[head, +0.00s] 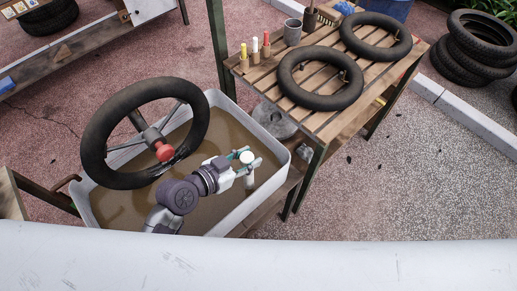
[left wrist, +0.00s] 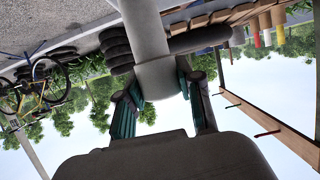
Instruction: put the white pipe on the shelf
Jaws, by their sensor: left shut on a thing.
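The white pipe (head: 248,181) is short and stands roughly upright in my left gripper (head: 245,165), above the right end of a tub of brown water in the head view. The left gripper is shut on it. In the left wrist view the pipe (left wrist: 154,45) looks grey and passes between the teal fingers of the left gripper (left wrist: 160,95). A slatted wooden shelf unit (head: 335,118) stands to the right of the tub, with a lower board partly hidden under its top. My right gripper is not in view.
The grey tub (head: 272,150) lies under my arm; a tyre (head: 94,138) on a frame with a red knob (head: 165,152) rises at its left. Two inner tubes (head: 318,102), a grey cup (head: 292,32) and several small coloured bottles (head: 266,45) occupy the slatted top.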

